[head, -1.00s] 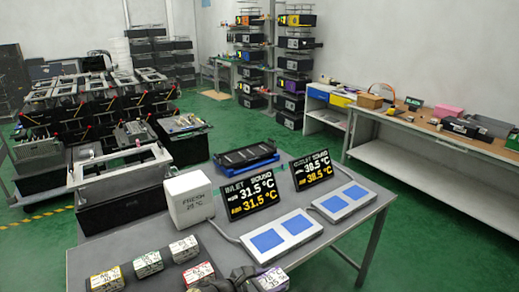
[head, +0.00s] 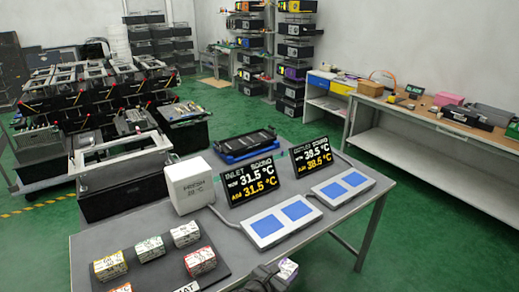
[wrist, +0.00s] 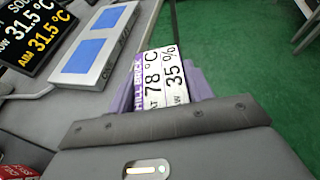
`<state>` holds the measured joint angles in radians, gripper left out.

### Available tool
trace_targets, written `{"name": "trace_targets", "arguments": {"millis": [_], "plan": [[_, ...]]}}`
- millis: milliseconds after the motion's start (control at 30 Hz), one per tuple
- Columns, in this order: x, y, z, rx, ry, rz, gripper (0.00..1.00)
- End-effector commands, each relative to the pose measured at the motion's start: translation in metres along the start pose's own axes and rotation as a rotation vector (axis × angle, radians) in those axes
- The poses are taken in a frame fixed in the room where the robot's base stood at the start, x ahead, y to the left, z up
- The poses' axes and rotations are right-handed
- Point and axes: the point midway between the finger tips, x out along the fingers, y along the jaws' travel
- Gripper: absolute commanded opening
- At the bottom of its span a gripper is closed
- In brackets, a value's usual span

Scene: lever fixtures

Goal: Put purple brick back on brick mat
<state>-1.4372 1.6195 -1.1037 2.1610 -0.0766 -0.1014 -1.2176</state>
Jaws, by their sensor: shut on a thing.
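The purple brick (head: 287,268) is in my gripper (head: 266,277), at the bottom of the head view near the table's front edge. In the wrist view, its white label (wrist: 163,77) with a purple strip and black figures faces the camera, flanked by purple sides. My gripper (wrist: 165,112) is shut on it there; the grey gripper body hides the near end. The dark brick mat (head: 222,262) lies to the left of my gripper, partly cut off by the frame. It carries a yellow brick (head: 110,265), a green brick (head: 150,248), a white brick (head: 186,233) and a red brick (head: 200,261).
An orange-red brick (head: 121,288) is cut off at the bottom edge. Two blue-squared plates (head: 265,231) and two temperature displays (head: 250,182) stand beyond my gripper. A white cube (head: 190,184) stands behind the mat. Green floor (wrist: 240,50) lies right of the table.

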Motion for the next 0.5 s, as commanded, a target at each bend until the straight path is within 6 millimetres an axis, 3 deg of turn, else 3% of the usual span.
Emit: {"name": "trace_targets", "arguments": {"millis": [200,500], "plan": [[0.032,-0.009,-0.012,-0.057,-0.002,0.136,0.19],[0.057,-0.020,-0.014,-0.126,0.000,0.313,0.19]]}}
